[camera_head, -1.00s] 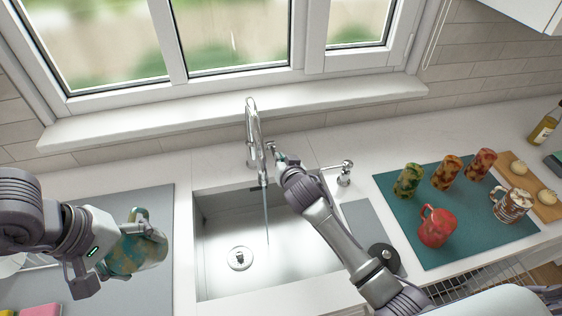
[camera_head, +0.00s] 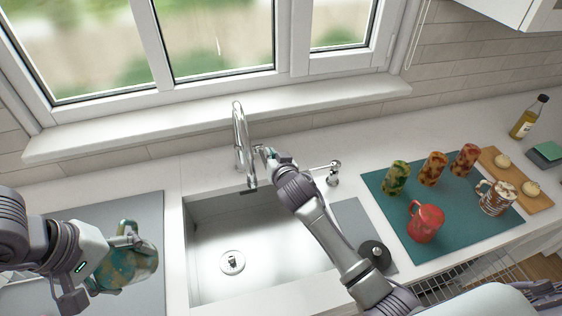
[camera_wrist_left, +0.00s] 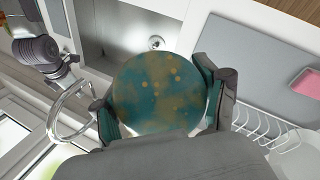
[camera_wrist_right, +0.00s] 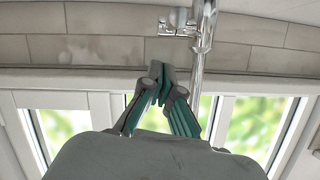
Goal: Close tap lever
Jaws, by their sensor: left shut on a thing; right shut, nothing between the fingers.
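The chrome tap (camera_head: 240,140) stands behind the sink, its spout over the basin. No water stream shows below the spout now. My right gripper (camera_head: 268,154) is shut and empty just right of the tap body. In the right wrist view its closed fingertips (camera_wrist_right: 158,82) are beside the tap column (camera_wrist_right: 203,45), and the small tap lever (camera_wrist_right: 176,24) shows beyond them, apart from the fingers. My left gripper (camera_head: 108,262) is shut on a teal and yellow mottled mug (camera_head: 128,258), held over the grey mat on the left. This mug fills the middle of the left wrist view (camera_wrist_left: 155,90).
The sink basin (camera_head: 270,255) is empty, with a drain (camera_head: 232,262). A soap dispenser (camera_head: 333,172) stands right of my right gripper. A teal mat (camera_head: 455,240) holds a red mug (camera_head: 425,222), a patterned mug (camera_head: 495,197) and several patterned cups.

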